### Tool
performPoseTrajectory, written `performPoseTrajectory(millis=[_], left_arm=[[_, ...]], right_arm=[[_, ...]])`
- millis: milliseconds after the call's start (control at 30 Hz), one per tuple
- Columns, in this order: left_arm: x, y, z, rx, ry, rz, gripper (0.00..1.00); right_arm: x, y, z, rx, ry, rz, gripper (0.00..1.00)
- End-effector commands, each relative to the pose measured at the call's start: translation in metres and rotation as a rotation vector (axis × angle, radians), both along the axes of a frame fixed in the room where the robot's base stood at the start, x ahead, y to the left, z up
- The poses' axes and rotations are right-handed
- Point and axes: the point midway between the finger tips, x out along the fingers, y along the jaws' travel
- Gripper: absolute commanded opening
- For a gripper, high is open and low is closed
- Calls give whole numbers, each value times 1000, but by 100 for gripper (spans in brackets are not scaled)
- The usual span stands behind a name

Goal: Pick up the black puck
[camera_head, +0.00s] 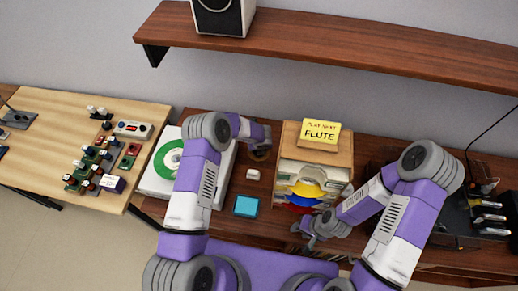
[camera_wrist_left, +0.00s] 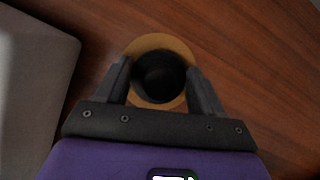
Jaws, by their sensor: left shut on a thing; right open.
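The black puck (camera_wrist_left: 160,76) shows in the left wrist view as a dark disc inside a round tan wooden ring (camera_wrist_left: 158,41) on the brown tabletop. My left gripper (camera_wrist_left: 161,88) has a finger on each side of the puck and is shut on it. In the head view the left gripper (camera_head: 262,145) reaches down over the round base, just left of the wooden box, and largely hides the puck. My right gripper (camera_head: 308,234) is open at the front of the table, below the box, with nothing visible between its fingers.
A wooden box (camera_head: 342,160) bears a yellow "FLUTE" sign (camera_head: 321,132). A white turntable (camera_head: 157,184) with a green disc stands left. A teal square (camera_head: 246,206) and a small white item (camera_head: 253,174) lie between. A shelf (camera_head: 330,50) with a speaker (camera_head: 222,17) hangs above.

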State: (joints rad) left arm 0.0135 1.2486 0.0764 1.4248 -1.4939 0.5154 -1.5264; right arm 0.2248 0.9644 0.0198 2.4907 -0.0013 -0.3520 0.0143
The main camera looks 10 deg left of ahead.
Motion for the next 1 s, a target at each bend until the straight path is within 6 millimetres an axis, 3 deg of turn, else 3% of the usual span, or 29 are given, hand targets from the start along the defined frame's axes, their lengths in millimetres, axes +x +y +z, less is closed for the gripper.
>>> performPoseTrajectory(millis=[100, 367, 800, 1000], left_arm=[[0, 0, 1, 0, -1, 0, 29], [1, 0, 5, 0, -2, 1, 29], [1, 0, 83, -1, -3, 1, 29], [0, 0, 100, -1, -1, 0, 29]], right_arm=[[0, 0, 0, 0, 0, 0, 43], [0, 0, 0, 0, 0, 0, 43], [0, 0, 2, 0, 0, 0, 43], [0, 0, 3, 0, 0, 0, 43]])
